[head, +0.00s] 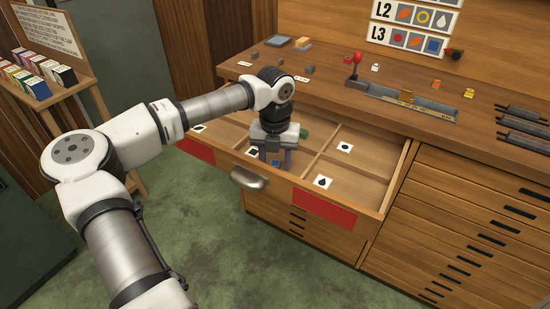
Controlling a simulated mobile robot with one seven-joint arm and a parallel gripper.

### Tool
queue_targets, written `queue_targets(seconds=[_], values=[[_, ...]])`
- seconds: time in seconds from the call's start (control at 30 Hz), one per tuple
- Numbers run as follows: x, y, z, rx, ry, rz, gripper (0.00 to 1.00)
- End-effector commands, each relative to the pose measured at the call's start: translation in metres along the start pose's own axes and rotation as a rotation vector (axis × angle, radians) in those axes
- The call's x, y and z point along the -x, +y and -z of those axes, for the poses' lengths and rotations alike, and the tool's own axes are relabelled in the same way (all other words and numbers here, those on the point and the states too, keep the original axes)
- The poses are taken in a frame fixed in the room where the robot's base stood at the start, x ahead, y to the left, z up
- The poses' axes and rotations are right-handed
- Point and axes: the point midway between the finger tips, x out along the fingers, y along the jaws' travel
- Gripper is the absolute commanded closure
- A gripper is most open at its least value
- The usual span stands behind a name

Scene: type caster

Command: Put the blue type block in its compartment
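My gripper (275,163) points down inside the open drawer (325,205), over its front middle part. A small blue block (276,163) shows low between the two fingers. The fingers stand apart, and I cannot tell whether they touch the block or whether it rests on the drawer floor. The drawer is split by thin wooden dividers into compartments. White cards with dark symbols lie in some of them, such as one at the right (345,147) and one at the front right (322,182). My gripper hides part of the middle compartments.
A green block (303,132) lies in the drawer behind my gripper. The wooden counter (480,145) above holds several small blocks, a red-knobbed lever (356,66) and a metal composing tray (410,100). A side stand (45,80) at the left holds several coloured boxes.

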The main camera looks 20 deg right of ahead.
Motion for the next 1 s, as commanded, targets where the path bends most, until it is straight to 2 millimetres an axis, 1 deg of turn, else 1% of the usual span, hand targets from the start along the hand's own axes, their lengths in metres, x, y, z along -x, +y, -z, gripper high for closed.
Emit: queue_targets(seconds=[0.27, 0.4, 0.47, 0.7, 0.8, 0.9, 1.0], values=[[0.001, 0.000, 0.000, 0.000, 0.000, 0.000, 0.56], [0.011, 0.000, -0.001, 0.001, -0.003, -0.001, 0.56], [0.021, 0.001, -0.001, 0.002, -0.002, -0.002, 0.56], [0.074, 0.001, -0.001, 0.002, -0.003, -0.002, 0.56], [0.093, 0.000, -0.001, 0.001, -0.002, -0.001, 0.56], [0.108, 0.000, -0.001, 0.002, -0.002, -0.001, 0.56], [0.118, 0.000, -0.001, 0.001, 0.000, -0.001, 0.56]])
